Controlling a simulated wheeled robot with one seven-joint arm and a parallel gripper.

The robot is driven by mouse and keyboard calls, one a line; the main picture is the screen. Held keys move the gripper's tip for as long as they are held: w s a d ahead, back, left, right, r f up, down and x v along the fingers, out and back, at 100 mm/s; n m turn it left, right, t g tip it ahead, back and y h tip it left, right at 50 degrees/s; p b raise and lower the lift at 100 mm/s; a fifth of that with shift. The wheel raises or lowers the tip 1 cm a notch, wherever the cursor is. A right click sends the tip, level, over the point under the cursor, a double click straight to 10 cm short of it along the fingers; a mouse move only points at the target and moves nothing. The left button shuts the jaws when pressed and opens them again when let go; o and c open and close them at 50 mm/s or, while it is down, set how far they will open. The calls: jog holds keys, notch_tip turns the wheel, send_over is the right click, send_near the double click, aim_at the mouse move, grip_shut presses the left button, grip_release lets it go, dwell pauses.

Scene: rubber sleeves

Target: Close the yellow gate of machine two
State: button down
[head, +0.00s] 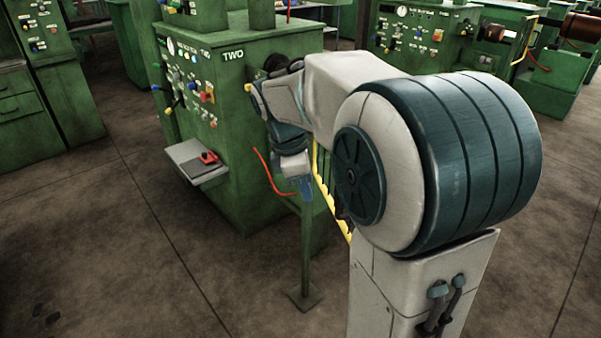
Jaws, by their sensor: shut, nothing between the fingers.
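Machine two is the green cabinet (245,110) marked "TWO", left of my arm. The yellow gate (323,182) shows only as a few yellow bars and a lower rail right of the machine's front post. My arm hides most of it, so I cannot tell how far it stands open. My gripper (306,188) hangs fingers down in front of the visible bars, shut and empty. I cannot tell whether it touches the gate.
A grey shelf (190,162) with a red item (208,158) juts from the machine's front. A green post (305,250) on a foot plate stands below my gripper. A red cable (268,175) curves beside it. The floor in front is clear.

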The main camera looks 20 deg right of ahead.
jog(key=d, duration=0.1)
jog(key=s+d+f, duration=0.1)
jog(key=d, duration=0.1)
jog(key=d+f, duration=0.1)
jog(key=shift+s+d+f, duration=0.15)
jog(key=shift+d+f, duration=0.05)
dwell(0.3)
